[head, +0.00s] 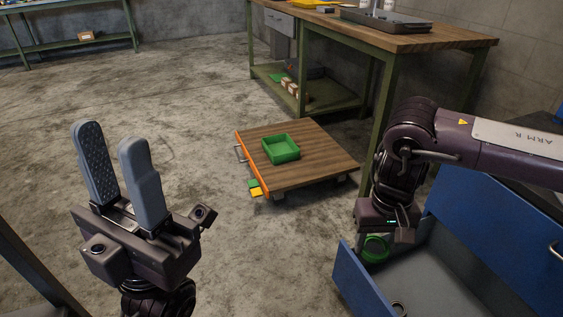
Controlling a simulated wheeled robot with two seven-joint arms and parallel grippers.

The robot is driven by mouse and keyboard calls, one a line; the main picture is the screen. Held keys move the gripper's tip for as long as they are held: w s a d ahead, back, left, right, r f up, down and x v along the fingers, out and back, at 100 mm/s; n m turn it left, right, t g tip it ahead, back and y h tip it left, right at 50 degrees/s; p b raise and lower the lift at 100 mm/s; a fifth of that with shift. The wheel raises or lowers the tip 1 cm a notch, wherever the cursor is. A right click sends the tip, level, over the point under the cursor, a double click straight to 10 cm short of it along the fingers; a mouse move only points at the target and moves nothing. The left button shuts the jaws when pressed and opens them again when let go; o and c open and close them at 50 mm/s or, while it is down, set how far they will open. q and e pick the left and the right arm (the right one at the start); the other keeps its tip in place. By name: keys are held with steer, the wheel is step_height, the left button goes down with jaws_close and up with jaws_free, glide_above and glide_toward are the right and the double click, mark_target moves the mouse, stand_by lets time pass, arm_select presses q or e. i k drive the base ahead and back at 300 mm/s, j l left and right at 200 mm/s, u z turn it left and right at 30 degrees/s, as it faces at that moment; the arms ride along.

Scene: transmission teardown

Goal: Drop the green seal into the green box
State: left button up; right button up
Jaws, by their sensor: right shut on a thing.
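The green seal (375,252) is a ring, seen at the inner left end of the open blue drawer. My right gripper (378,238) points down over it and is shut on it; the fingers are mostly hidden, and I cannot tell whether the seal touches the drawer. The green box (281,149) is a shallow open tray on a low wooden cart, left of and beyond the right gripper. Its visible inside looks empty. My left gripper (108,135) points up at the left, open and empty, away from the cart.
The low cart (318,157) has an orange edge and handle. A workbench (410,38) stands behind it. Concrete floor is clear between the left gripper and cart.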

mark_target(283, 152)
steer(key=k+z, duration=0.1)
steer(key=z, duration=0.4)
steer(key=k+z, duration=0.1)
steer(key=z, duration=0.35)
steer(key=k+l+z, duration=0.1)
steer(key=z, duration=0.4)
steer(key=i+j, duration=0.15)
steer(key=j, duration=0.25)
steer(key=i+j+z, duration=0.15)
steer(key=j, duration=0.7)
steer(key=i+j+z, duration=0.1)
steer(key=j, duration=0.35)
steer(key=i+j+z, duration=0.1)
steer(key=j, duration=0.35)
steer(key=i+j, duration=0.1)
steer(key=j, duration=0.5)
steer(key=i+j, duration=0.15)
steer(key=j, duration=0.45)
steer(key=i+j, duration=0.1)
steer(key=j, duration=0.45)
steer(key=i+j, duration=0.15)
steer(key=j, duration=0.45)
steer(key=i+j, duration=0.1)
steer(key=j, duration=0.5)
steer(key=i+j, duration=0.1)
steer(key=j, duration=0.5)
steer(key=i+j, duration=0.15)
steer(key=j, duration=0.4)
steer(key=i+j, duration=0.1)
steer(key=j, duration=0.5)
